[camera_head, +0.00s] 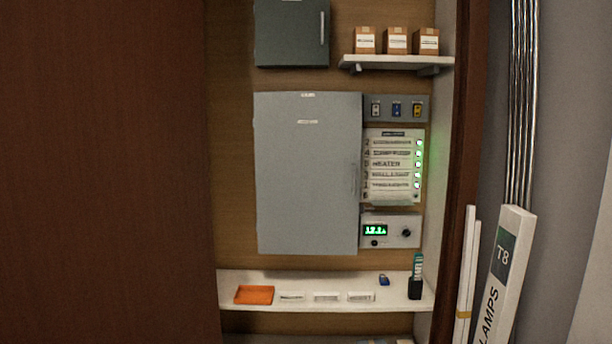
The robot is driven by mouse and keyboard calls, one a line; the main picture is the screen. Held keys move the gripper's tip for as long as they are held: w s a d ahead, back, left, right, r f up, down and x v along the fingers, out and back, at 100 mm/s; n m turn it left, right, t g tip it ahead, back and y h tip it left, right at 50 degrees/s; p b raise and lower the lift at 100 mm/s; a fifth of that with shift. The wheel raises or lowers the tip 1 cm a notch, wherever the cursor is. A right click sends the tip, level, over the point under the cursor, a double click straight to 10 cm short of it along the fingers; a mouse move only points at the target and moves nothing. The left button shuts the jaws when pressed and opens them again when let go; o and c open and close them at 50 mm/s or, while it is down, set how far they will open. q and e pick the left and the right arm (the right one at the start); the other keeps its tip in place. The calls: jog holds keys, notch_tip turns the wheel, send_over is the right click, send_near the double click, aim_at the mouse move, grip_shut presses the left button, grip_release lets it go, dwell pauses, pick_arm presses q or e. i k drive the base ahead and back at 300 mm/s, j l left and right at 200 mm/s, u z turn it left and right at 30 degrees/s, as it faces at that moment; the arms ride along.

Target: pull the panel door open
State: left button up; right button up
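The panel door (307,172) is a large light grey door on the wooden back wall of a recess, in the middle of the head view. It looks shut, and a faint upright handle shows near its right edge. A smaller dark grey cabinet (290,32) with a pale upright handle hangs above it. Neither of my grippers shows in this view, and nothing is seen touching the door.
A shelf (345,60) with small boxes is at upper right. Right of the door are a labelled panel (392,163) with green lights and a display unit (390,230). A lower shelf (320,302) holds an orange tray (255,295). A brown panel (100,170) fills the left.

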aim_at(308, 144)
jog(key=i+j+z, duration=0.35)
jog(key=i, duration=0.2)
jog(key=i+j+z, duration=0.35)
jog(key=i, duration=0.15)
jog(key=i+j+z, duration=0.4)
jog(key=i+j, duration=0.05)
jog(key=j, duration=0.1)
